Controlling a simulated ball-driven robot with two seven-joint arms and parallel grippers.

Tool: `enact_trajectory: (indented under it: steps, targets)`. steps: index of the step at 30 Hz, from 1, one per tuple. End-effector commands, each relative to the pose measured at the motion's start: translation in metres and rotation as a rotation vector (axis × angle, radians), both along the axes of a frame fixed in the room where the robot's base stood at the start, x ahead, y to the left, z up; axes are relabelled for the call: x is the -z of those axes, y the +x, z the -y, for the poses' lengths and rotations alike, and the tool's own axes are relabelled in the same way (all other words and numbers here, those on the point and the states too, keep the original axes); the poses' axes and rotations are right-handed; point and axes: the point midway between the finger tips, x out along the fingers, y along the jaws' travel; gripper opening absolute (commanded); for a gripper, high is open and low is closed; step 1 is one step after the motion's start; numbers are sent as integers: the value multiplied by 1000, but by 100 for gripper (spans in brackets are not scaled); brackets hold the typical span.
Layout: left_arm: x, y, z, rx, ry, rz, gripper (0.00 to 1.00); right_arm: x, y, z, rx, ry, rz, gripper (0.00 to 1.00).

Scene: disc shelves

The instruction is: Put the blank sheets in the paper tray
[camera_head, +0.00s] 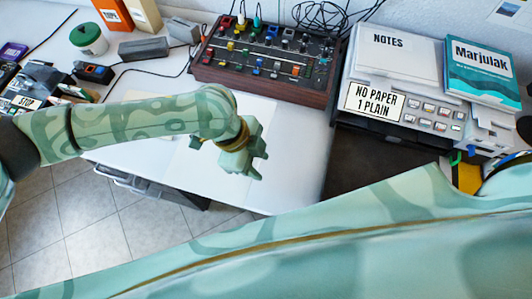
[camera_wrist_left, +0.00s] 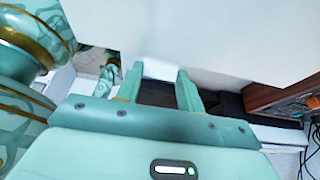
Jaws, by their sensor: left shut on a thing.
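The blank sheets (camera_head: 190,168) show in the head view as a white, unprinted area on the pale desk, partly behind my left arm. Their edges are hard to tell from the desk. My left gripper (camera_head: 256,173) is over the sheets' right side, pointing down and right, shut on the sheets. In the left wrist view its fingers (camera_wrist_left: 158,85) stand against a broad white surface. The grey printer (camera_head: 425,115) is at the right, with a sign reading "NO PAPER 1 PLAIN" (camera_head: 374,102). I cannot make out its paper tray clearly. My right gripper is not in view.
A mixer with coloured knobs (camera_head: 265,55) stands at the back of the desk (camera_head: 290,185). Notes (camera_head: 395,55) and a teal book (camera_head: 483,72) lie on the printer. A dark surface (camera_head: 375,165) is below the printer's front. Small boxes and devices crowd the left.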

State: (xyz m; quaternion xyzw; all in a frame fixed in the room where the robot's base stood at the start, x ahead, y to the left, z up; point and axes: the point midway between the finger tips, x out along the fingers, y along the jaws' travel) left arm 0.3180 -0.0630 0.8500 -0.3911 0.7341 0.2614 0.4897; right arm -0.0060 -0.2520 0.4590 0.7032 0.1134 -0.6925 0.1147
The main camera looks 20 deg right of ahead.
Motion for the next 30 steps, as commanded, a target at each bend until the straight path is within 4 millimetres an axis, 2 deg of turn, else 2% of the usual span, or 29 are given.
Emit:
enact_trajectory:
  steps: [1,3,9,13,19,23,25,30]
  targets:
    - [-21,-8,-9,1,1,6,10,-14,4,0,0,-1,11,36]
    - [-27,-24,-24,1,1,3,10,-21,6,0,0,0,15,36]
    - [-42,-55,-53,2,1,2,10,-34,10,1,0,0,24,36]
    - [-47,-65,-63,1,1,1,10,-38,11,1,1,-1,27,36]
    - [-47,-70,-68,-59,0,-1,10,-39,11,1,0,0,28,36]
    - [-42,-67,-81,-272,1,-3,10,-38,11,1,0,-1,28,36]
    - [-47,-61,-87,-438,-1,-1,10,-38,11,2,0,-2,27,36]
    - [-75,-21,-108,-937,-3,6,10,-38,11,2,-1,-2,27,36]
